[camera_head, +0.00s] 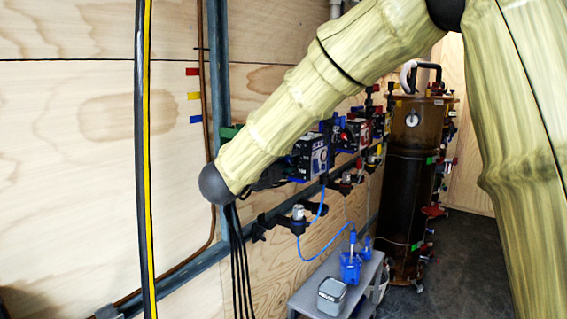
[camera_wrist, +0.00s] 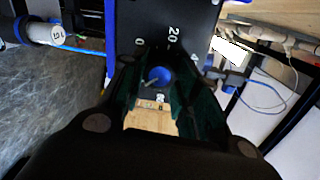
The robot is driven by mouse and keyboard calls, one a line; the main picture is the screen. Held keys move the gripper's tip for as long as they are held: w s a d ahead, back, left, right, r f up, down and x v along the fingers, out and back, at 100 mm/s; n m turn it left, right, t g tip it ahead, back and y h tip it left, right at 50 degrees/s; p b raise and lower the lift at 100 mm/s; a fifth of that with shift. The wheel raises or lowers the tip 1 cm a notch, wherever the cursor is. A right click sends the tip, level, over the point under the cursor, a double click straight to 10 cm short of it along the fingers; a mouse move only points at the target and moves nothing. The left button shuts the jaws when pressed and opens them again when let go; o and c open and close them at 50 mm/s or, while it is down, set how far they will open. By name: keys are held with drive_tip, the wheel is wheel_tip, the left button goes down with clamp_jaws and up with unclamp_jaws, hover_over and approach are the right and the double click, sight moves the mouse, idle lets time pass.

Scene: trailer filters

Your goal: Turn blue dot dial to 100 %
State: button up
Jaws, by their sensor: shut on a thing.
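The blue dot dial (camera_wrist: 162,75) is in the middle of the wrist view, on a dark panel (camera_wrist: 190,15) with white numbers. "0" shows at its upper left, "20" above it, and part of another number at its upper right. A pale pointer mark lies at the dial's lower left. My gripper (camera_wrist: 158,84) has its dark green-lined fingers on both sides of the dial and is shut on it. The fingers hide parts of the scale. In the head view my arm hides most of the gripper and the dial; a blue-edged box (camera_head: 312,155) shows just beyond the arm.
More boxes (camera_head: 357,135) line the wall rail to the right. Below stands a grey table (camera_head: 305,298) with a blue container (camera_head: 350,267) and a grey box (camera_head: 331,293). A tall brown tank (camera_head: 408,170) stands behind. Black cables (camera_head: 240,265) hang below my arm.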

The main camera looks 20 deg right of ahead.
drive_tip(key=o, duration=1)
drive_tip(key=shift+s+d, duration=0.15)
drive_tip(key=shift+d, duration=0.1)
drive_tip(key=shift+o, duration=0.2)
drive_tip(key=shift+a, duration=0.2)
drive_tip(key=v, duration=1.2)
